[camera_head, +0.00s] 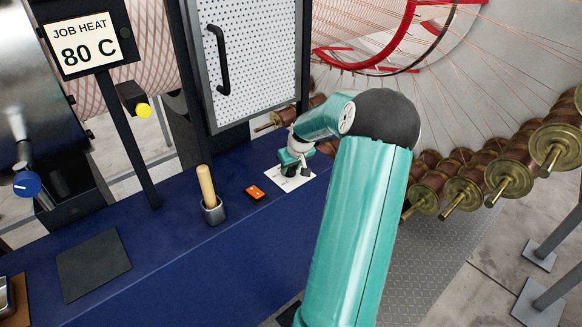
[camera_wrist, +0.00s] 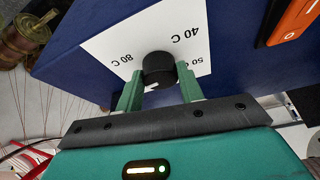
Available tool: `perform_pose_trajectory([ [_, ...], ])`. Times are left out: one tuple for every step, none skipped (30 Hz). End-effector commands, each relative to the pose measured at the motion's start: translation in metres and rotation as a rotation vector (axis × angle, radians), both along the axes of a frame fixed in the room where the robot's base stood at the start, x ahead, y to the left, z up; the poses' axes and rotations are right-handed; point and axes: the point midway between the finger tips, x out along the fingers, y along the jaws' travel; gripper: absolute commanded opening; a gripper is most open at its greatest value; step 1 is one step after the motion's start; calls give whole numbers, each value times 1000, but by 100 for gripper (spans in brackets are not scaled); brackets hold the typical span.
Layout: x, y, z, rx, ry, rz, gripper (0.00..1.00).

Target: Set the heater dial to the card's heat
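The card (camera_head: 85,45) reads "JOB HEAT 80 C" at the upper left of the head view. The heater dial (camera_wrist: 160,66) is a round black knob on a white scale plate (camera_wrist: 108,40). A white mark near its lower edge does not line up with the 80 C label. The plate shows 80 C to the left, 40 C at the upper right and a partly covered 50 C on the right. My gripper (camera_wrist: 159,84) has a finger on each side of the knob, with no clear gap. In the head view my gripper (camera_head: 293,160) hides the dial.
An orange switch (camera_head: 256,193) lies left of the plate on the blue bench (camera_head: 190,265). A wooden-handled tool (camera_head: 207,186) stands in a metal cup. A perforated cabinet door (camera_head: 255,60) rises behind. Copper spools (camera_head: 505,178) line the right side.

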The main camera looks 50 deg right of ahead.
Motion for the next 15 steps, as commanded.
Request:
perform_pose_trajectory([
  [0, 0, 0, 0, -1, 0, 15],
  [0, 0, 0, 0, -1, -1, 15],
  [0, 0, 0, -1, -1, -2, 15],
  [0, 0, 0, -1, -1, -4, 15],
  [0, 0, 0, -1, -1, -7, 15],
  [0, 0, 1, -2, 0, -12, 15],
  [0, 0, 1, -2, 0, -17, 15],
  [1, 1, 1, -2, 0, -24, 15],
  [1, 1, 1, -2, 0, -34, 15],
  [1, 1, 1, -2, 0, -44, 15],
  [1, 1, 1, -3, 0, -57, 15],
  [2, 2, 1, -2, 0, -73, 15],
  [1, 1, 1, -2, 0, -90, 15],
  [2, 2, 1, -2, 0, -106, 15],
  [2, 2, 1, -4, 0, -130, 15],
])
